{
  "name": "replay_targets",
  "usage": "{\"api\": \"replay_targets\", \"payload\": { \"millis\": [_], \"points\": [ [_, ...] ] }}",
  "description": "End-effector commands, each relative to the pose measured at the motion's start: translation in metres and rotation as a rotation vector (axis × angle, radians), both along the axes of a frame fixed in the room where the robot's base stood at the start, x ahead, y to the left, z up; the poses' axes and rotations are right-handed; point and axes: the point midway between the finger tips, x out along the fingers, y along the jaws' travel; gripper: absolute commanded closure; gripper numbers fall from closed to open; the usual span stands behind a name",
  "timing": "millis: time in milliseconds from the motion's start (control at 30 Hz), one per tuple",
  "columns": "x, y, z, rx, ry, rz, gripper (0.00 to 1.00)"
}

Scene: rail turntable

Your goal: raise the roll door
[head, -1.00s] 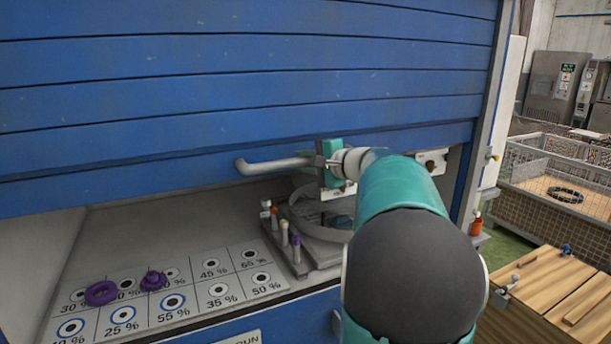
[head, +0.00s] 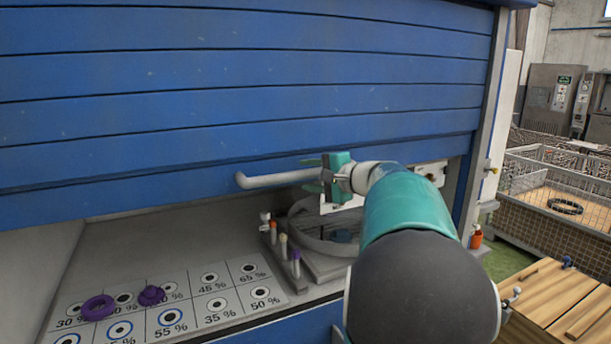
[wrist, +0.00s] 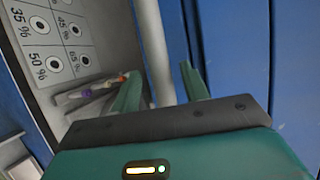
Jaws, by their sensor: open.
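The blue roll door (head: 240,110) fills the upper head view. It is partly raised, with an open gap below its bottom edge onto a grey work area. A pale grey bar handle (head: 275,180) sticks out near the door's lower edge. My teal gripper (head: 312,175) is at the handle's right end, fingers spread above and below it. In the wrist view, the handle (wrist: 156,50) runs between the two open fingers (wrist: 162,88); I see gaps, so it does not look clamped. The handle's far right end is hidden by my gripper.
A wooden crate (head: 550,300) and a wire cage (head: 555,190) stand at right.

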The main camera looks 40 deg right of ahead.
Motion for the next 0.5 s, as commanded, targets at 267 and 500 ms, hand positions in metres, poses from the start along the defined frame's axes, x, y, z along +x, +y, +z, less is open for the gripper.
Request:
{"api": "replay_targets", "payload": {
  "millis": [267, 500],
  "points": [
    [-0.062, -0.007, 0.013, -0.001, -0.003, -0.004, 0.55],
    [-0.103, -0.012, 0.02, 0.0, -0.002, -0.003, 0.55]
  ]
}}
